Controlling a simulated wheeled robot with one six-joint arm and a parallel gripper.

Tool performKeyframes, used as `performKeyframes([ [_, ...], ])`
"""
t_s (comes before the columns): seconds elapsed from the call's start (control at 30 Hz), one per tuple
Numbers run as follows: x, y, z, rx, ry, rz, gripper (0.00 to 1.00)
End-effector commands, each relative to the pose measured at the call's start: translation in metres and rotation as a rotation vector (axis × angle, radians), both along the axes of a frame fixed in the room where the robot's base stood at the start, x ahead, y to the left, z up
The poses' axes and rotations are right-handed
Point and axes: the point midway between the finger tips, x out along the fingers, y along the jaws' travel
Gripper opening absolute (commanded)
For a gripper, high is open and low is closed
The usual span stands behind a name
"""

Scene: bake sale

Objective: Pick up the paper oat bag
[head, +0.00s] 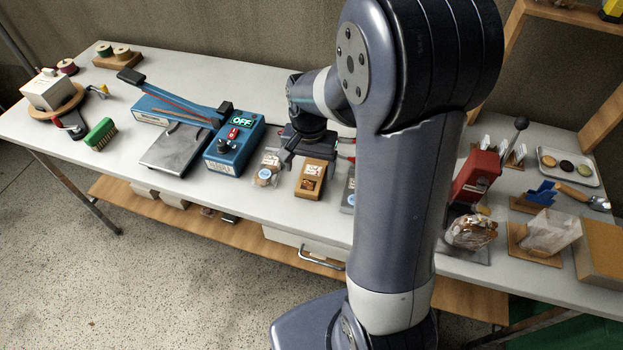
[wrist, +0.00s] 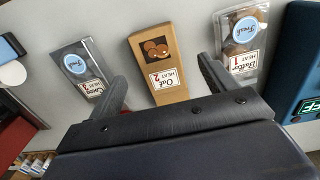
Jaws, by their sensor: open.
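The paper oat bag (head: 311,178) is a brown paper bag with a window and a label, lying on the white table right of the blue sealing machine. In the wrist view the oat bag (wrist: 158,66) shows its cookie window and a label reading Oat, and it lies between the two finger directions, beyond the jaws. My gripper (head: 306,148) is open and empty, just behind and above the bag in the head view. In the wrist view my gripper (wrist: 162,88) has its fingers spread on either side of the bag's near end. I cannot tell the height gap.
A clear bag labelled Butter (wrist: 240,45) and another clear bag (wrist: 83,68) flank the oat bag closely. The blue sealer (head: 233,148) reads OFF. A red device (head: 475,178) stands right of my arm. The table's front edge (head: 262,222) is near the bags.

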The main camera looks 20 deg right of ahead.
Motion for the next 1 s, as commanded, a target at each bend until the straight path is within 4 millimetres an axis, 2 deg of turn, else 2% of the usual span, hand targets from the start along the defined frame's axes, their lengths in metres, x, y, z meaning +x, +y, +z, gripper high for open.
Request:
performKeyframes([
  [0.2,-0.005,0.001,-0.034,0.000,0.004,0.000,0.80],
  [0.3,-0.005,0.001,-0.043,0.000,0.002,0.000,0.80],
  [0.57,-0.004,0.001,-0.046,0.000,0.000,0.000,0.80],
  [1.0,-0.004,0.001,-0.046,0.000,0.000,0.000,0.46],
])
